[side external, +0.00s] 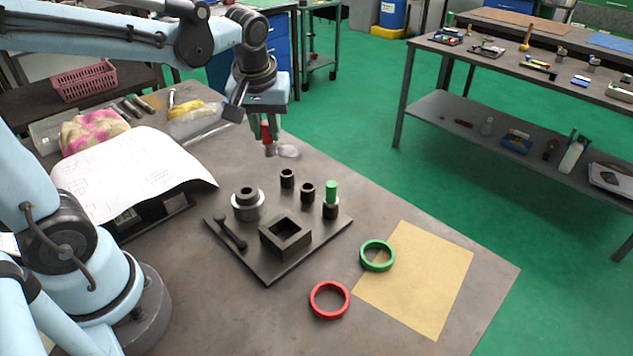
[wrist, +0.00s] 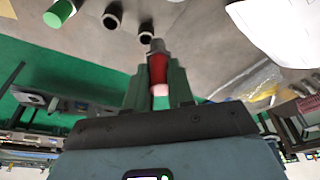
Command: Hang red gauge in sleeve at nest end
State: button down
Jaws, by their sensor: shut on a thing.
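My gripper (side external: 267,127) is shut on the red gauge (side external: 266,134), which hangs upright above the table, behind the base plate. In the wrist view the red gauge (wrist: 157,70) sits between the two fingers, its grey end pointing away. Three black sleeves stand in a row on the plate: the back sleeve (side external: 287,179) and middle sleeve (side external: 307,193) look empty. The front right sleeve (side external: 330,212) holds a green gauge (side external: 331,190). An open square block (side external: 286,238), possibly the nest, lies in front of the row. The gauge is apart from every sleeve.
A round stepped chuck (side external: 247,205) and a dark handle (side external: 230,233) are on the plate's left. A red ring (side external: 329,300) and green ring (side external: 377,256) lie at front right, by a tan sheet (side external: 425,285). Papers (side external: 120,175) and bags lie at left.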

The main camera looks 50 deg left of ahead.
jog(key=shift+w+a+f, duration=0.1)
jog(key=shift+w+f, duration=0.1)
jog(key=shift+w, duration=0.85)
jog(key=shift+w+a+f, duration=0.1)
jog(key=shift+w+f, duration=0.05)
jog(key=shift+w, duration=0.9)
jog(key=shift+f, duration=0.15)
jog(key=shift+f, duration=2.55)
jog(key=shift+f, duration=1.55)
jog(key=c, duration=0.9)
grip_release()
jog(key=shift+d+r, duration=0.1)
jog(key=v, duration=1.2)
